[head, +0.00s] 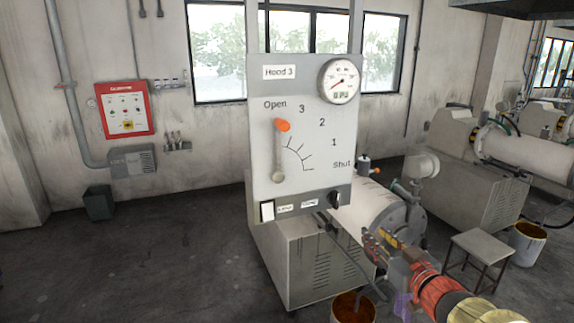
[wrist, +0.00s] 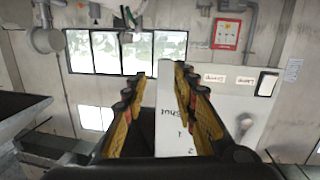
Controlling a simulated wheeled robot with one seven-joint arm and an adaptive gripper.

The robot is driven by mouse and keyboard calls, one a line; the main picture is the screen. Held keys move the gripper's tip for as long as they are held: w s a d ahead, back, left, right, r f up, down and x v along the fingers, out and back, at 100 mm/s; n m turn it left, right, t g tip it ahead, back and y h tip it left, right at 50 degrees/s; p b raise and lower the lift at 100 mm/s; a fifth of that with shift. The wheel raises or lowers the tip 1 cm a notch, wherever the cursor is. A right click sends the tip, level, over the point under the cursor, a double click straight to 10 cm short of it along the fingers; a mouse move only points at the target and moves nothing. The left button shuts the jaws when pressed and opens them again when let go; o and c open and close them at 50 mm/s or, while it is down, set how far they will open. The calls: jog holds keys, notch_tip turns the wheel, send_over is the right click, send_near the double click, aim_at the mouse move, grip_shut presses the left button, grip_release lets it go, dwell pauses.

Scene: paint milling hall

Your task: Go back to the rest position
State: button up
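The Hood 3 panel (head: 304,140) stands upright in the middle of the head view. Its lever (head: 280,150) has an orange knob and points up, close to the Open mark. A round gauge (head: 339,81) sits at its top right. My gripper (head: 380,246) is at the lower right of the panel, apart from the lever. In the wrist view my gripper (wrist: 164,78) shows its two yellow-sided fingers spread apart, with nothing held between them. The panel (wrist: 185,125) also shows there, turned over, behind and beside the right finger.
A grey mill cabinet (head: 305,262) and its drum (head: 370,208) stand behind the panel. A stool (head: 482,246) and a bucket (head: 525,243) stand at the right. A pail (head: 352,308) is at the lower front. The floor (head: 130,270) at the left is clear.

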jog(key=s+d+f+m+g+h+b, duration=0.25)
jog(key=s+d+f+g, duration=0.2)
jog(key=f, duration=0.25)
jog(key=s+d+f+m+g+h+b, duration=0.1)
jog(key=s+d+f+m+g+h, duration=0.15)
jog(key=s+d+f+h, duration=0.3)
jog(key=s+a+f+n+g+y+b, duration=0.2)
jog(key=s+a+f+y+b, duration=0.3)
jog(key=s+a+f+b, duration=1.1)
jog(key=s+a+g+b, duration=0.1)
jog(key=s, duration=0.2)
jog(key=shift+s+a+f+g, duration=0.2)
jog(key=shift+s+f+g, duration=0.15)
jog(key=shift+g, duration=0.05)
